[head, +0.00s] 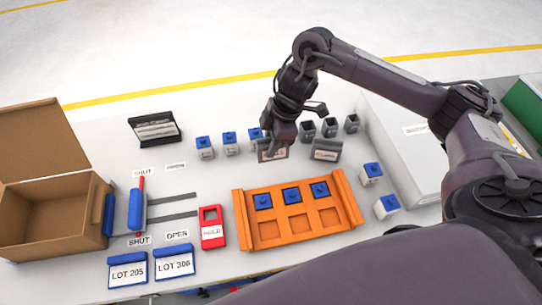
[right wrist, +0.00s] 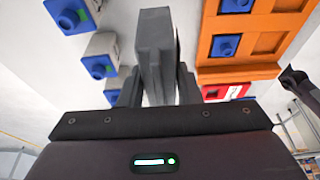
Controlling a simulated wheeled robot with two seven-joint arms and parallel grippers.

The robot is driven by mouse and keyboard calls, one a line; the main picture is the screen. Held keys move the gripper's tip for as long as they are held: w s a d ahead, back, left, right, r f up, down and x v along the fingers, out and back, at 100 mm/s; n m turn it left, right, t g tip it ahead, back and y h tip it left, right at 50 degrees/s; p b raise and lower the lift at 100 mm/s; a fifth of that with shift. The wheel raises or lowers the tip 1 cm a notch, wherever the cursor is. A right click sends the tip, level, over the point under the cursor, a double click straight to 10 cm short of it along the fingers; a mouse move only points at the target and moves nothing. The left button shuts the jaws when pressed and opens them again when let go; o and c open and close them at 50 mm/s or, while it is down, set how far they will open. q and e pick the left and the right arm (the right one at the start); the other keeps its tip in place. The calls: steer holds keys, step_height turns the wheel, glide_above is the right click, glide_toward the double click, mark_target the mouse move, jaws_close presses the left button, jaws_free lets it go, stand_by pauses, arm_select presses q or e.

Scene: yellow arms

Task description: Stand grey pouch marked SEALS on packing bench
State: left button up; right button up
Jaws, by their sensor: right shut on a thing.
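My right gripper (head: 279,143) is over the middle of the white packing bench (head: 215,215), pointing down. It is shut on a grey pouch (head: 265,157), which shows partly behind the fingers with a label on its front. The label is too small and covered to read. In the right wrist view the grey pouch (right wrist: 155,55) stands out between the fingers of the right gripper (right wrist: 159,88). I cannot tell whether its bottom touches the bench. A second grey pouch (head: 325,149) with a label lies just to its right.
An orange tray (head: 240,222) with blue-topped pieces lies in front. Blue-topped grey blocks (head: 204,147) and grey open cups (head: 330,127) flank the gripper. A red HOLD frame (head: 212,240), slider (head: 135,210), cardboard box (head: 50,215) and LOT 205 bin (head: 128,271) are left. A white case (head: 395,150) is right.

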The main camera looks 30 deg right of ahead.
step_height(320, 180, down, 2)
steer(key=shift+f, duration=0.1)
steer(key=shift+f+b, duration=0.3)
steer(key=shift+f, duration=1.2)
steer(key=shift+f, duration=0.15)
steer(key=o, duration=1)
steer(key=p+v, duration=0.2)
steer(key=v, duration=1)
